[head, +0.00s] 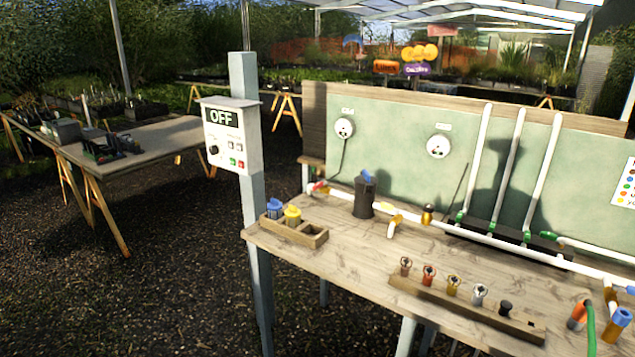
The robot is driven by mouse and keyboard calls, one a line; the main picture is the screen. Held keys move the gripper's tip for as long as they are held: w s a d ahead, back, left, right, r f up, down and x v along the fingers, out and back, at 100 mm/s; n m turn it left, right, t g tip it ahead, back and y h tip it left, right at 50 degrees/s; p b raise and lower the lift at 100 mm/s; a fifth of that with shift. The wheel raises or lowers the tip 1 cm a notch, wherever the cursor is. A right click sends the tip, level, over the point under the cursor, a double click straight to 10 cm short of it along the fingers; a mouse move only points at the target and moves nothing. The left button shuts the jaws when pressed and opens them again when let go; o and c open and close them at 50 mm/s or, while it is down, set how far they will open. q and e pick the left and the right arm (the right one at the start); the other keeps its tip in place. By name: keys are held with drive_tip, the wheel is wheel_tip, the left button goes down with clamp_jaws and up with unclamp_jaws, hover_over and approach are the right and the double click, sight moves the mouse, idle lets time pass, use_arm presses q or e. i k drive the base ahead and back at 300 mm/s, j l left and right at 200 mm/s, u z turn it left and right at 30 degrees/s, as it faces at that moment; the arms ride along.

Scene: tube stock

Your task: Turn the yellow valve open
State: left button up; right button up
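A white pipe (465,233) runs along the wooden bench from back left to front right. A small yellow valve handle (397,219) shows on it, left of the middle, above a short pale outlet. It is too small to tell how far the handle is turned. A red handle (318,187) is at the pipe's left end, and a blue handle (630,290) is at the right picture edge. Neither of my grippers is in view.
A wooden box (312,237) holds blue and yellow capped pieces. A rack (465,308) with several fittings lies at the bench front. An "OFF" control box (231,135) is on a post at left.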

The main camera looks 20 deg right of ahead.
sight(383, 205)
drive_tip(key=i+l+z, duration=0.1)
drive_tip(key=l+z, duration=0.25)
drive_tip(key=i+l+z, duration=0.15)
drive_tip(key=l+z, duration=0.15)
drive_tip(key=i+l+z, duration=0.2)
drive_tip(key=z, duration=0.15)
